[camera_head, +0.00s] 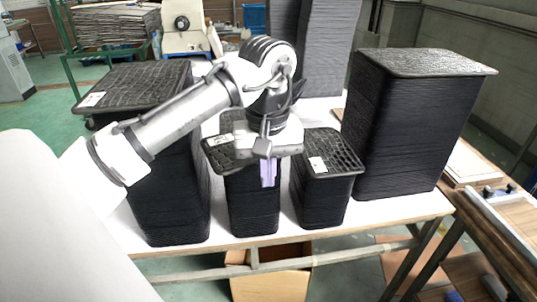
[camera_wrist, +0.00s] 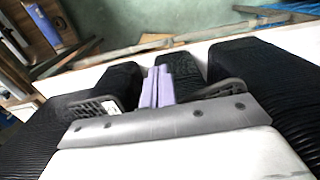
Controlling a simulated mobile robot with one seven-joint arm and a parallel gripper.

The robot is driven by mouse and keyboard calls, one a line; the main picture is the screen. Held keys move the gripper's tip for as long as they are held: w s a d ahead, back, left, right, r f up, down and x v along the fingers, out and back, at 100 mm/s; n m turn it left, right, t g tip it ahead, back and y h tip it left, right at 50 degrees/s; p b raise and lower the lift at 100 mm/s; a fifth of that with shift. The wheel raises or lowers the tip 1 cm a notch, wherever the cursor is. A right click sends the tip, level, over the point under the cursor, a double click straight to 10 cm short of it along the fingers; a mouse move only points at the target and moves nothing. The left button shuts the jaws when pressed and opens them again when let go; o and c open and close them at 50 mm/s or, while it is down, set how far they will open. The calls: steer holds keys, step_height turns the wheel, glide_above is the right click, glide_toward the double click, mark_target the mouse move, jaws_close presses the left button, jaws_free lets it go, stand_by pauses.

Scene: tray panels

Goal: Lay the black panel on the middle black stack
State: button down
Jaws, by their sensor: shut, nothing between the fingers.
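The middle black stack (camera_head: 253,208) stands on the white table between a taller stack on its left and a smaller one on its right. A black grid panel (camera_head: 213,153) with a white label is at its top and juts past its left side. Its right part is hidden behind my gripper. My gripper (camera_head: 268,181), with pale purple fingers, points down in front of the stack's top. The fingers (camera_wrist: 158,75) are together and empty.
A small black stack (camera_head: 322,195) stands close on the right, and a tall one (camera_head: 403,140) beyond it. A large stack (camera_head: 170,190) stands at the left. More tall stacks (camera_head: 325,45) rise behind. The white table (camera_head: 392,213) has little free room.

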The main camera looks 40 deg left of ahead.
steer(key=shift+w+a+p, duration=0.3)
steer(key=shift+w+a, duration=0.55)
steer(key=shift+a, duration=0.1)
steer(key=shift+w+a+r+p, duration=0.2)
steer(key=shift+w+a+p, duration=0.45)
steer(key=shift+w+a, duration=0.25)
steer(key=shift+w+a+f, duration=0.15)
steer(key=shift+w+a, duration=0.05)
steer(key=shift+a, duration=0.2)
steer(key=shift+d, duration=0.1)
